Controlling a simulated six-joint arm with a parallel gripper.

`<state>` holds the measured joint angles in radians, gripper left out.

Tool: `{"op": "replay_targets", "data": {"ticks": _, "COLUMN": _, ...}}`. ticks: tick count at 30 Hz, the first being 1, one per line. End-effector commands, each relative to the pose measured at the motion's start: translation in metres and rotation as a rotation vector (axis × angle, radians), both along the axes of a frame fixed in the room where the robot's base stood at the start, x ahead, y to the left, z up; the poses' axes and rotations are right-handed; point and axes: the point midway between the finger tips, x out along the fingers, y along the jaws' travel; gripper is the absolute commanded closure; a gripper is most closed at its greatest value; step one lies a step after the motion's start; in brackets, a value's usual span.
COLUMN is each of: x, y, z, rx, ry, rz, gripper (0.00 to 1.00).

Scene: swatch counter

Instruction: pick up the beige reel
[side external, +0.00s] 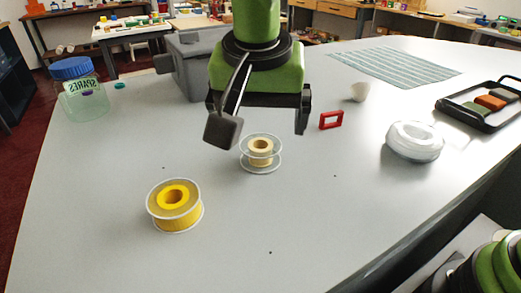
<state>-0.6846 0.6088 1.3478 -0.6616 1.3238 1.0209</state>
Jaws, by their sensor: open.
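The beige reel (261,153) stands upright on the grey counter, near the middle of the side external view. It has clear round flanges and a pale beige core with a hole in its top. My gripper (262,132) is green and black and points down, just above and behind the reel in the picture. Its two dark fingers are wide apart, one to the left and one to the right of the reel. Nothing is between them that I can see held, and I cannot tell the exact height gap.
A yellow reel (174,208) stands at front left. A black tray (463,117) holds coloured blocks. A grey box (190,75) and a jar (82,98) stand behind left.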

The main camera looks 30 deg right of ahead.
Motion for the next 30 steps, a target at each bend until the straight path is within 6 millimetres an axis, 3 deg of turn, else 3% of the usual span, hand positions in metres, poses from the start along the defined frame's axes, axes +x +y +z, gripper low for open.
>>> {"op": "replay_targets", "data": {"ticks": 15, "x": 0.015, "y": -0.010, "z": -0.058, "rx": 0.001, "ry": 0.003, "rz": 0.000, "gripper": 0.03}}
{"op": "replay_targets", "data": {"ticks": 23, "x": 0.016, "y": -0.010, "z": -0.061, "rx": 0.004, "ry": 0.000, "rz": 0.000, "gripper": 0.03}}
{"op": "replay_targets", "data": {"ticks": 26, "x": 0.016, "y": -0.010, "z": -0.061, "rx": 0.004, "ry": 0.000, "rz": 0.000, "gripper": 0.21}}
{"op": "replay_targets", "data": {"ticks": 30, "x": 0.016, "y": -0.010, "z": -0.061, "rx": 0.004, "ry": 0.000, "rz": 0.001, "gripper": 0.53}}
